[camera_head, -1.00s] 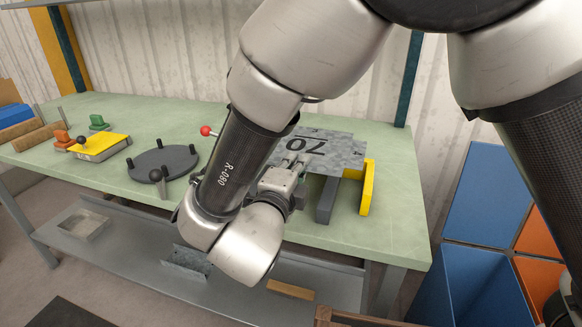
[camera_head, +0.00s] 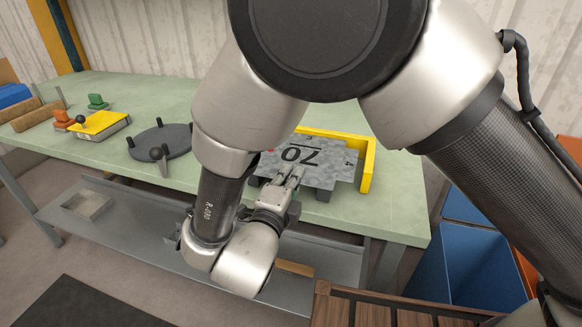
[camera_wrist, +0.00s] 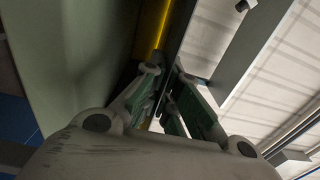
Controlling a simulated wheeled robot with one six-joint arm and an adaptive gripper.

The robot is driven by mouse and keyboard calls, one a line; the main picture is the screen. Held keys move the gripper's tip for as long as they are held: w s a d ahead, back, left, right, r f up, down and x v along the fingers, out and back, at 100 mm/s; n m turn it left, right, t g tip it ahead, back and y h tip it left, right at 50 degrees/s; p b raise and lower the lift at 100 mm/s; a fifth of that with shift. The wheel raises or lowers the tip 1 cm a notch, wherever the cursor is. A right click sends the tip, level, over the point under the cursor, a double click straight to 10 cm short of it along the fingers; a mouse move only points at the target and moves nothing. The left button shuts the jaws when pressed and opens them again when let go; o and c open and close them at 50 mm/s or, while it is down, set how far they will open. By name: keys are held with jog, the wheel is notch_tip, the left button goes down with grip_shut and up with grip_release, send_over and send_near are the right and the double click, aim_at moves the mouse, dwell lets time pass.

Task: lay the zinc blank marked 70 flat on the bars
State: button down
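The grey mottled zinc blank (camera_head: 325,172) shows its black 70 upside down in the head view. It lies about level over the dark bars (camera_head: 322,195), inside the yellow corner fence (camera_head: 367,165). Whether it touches the bars or hovers just above them I cannot tell. My gripper (camera_head: 287,178) is at the blank's front edge, its fingers reaching over that edge, and appears shut on it. In the wrist view the fingers (camera_wrist: 165,105) lie on either side of a dark, thin edge. The yellow fence shows beyond them (camera_wrist: 155,28).
On the green bench (camera_head: 375,215), left of the blank, are a dark round plate with pegs (camera_head: 160,142), a yellow block with a black knob (camera_head: 100,124) and small orange and green pieces. Blue bins (camera_head: 475,262) stand at the right. A slatted wooden top (camera_head: 375,312) is at the bottom.

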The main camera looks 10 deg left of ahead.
jog(key=shift+f, duration=0.35)
dwell(0.6)
jog(key=c, duration=2.2)
grip_release()
jog(key=shift+f, duration=0.1)
jog(key=o, duration=0.6)
jog(key=shift+o, duration=0.2)
jog(key=s+a, duration=0.1)
jog(key=s, duration=1.1)
jog(key=shift+f, duration=0.1)
